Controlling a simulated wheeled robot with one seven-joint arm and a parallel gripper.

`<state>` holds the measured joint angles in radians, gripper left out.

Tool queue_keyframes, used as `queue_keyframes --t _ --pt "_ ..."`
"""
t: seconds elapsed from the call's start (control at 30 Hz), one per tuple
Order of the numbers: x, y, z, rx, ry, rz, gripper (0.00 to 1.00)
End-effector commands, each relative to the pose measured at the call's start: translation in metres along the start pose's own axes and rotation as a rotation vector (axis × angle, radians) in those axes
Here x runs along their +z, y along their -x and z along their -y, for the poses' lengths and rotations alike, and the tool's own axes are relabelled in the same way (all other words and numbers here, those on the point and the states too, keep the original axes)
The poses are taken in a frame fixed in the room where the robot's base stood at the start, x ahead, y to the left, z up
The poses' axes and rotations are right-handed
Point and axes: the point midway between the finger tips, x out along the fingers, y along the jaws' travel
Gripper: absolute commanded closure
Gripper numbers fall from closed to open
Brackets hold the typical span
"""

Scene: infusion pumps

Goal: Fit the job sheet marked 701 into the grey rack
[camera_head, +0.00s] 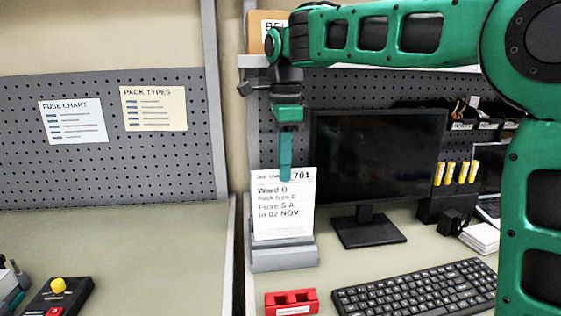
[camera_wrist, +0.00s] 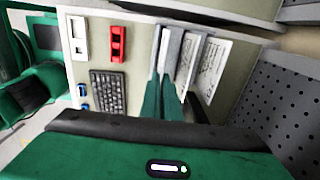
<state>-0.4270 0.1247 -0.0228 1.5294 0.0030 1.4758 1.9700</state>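The white job sheet (camera_head: 284,215) marked 701 stands upright in the head view, printed face towards me. Its lower edge is at the grey rack (camera_head: 284,259); I cannot tell how deep it sits. My gripper (camera_head: 286,172) points straight down at the sheet's top edge, with one finger overlapping the front. The fingers look close together with the sheet's top between them; the far finger is hidden. In the wrist view, the green fingers (camera_wrist: 163,95) reach towards grey slats and pale sheet edges of the rack (camera_wrist: 170,45).
A red holder (camera_head: 291,302) stands in front of the rack, and a black keyboard (camera_head: 415,289) lies to its right. A monitor (camera_head: 376,155) stands close behind on the right. A grey pegboard (camera_head: 120,170) lines the back. The left worktop (camera_head: 130,240) is largely clear.

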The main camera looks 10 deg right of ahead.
Motion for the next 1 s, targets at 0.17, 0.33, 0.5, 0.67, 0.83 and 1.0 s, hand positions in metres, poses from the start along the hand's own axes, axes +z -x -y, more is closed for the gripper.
queue_keyframes --t 0.17,0.33,0.5,0.67,0.83,1.0 --pt "0.000 -0.011 0.000 0.001 -0.001 0.000 1.00" --pt "0.000 -0.021 0.000 0.001 -0.001 -0.001 1.00" --pt "0.001 -0.031 0.000 0.001 0.000 -0.001 1.00" --pt "0.001 -0.041 0.000 0.000 0.001 -0.001 1.00" --pt "0.001 -0.051 0.000 0.000 0.000 -0.001 1.00" --pt "0.001 -0.061 0.000 0.001 0.000 -0.001 1.00"
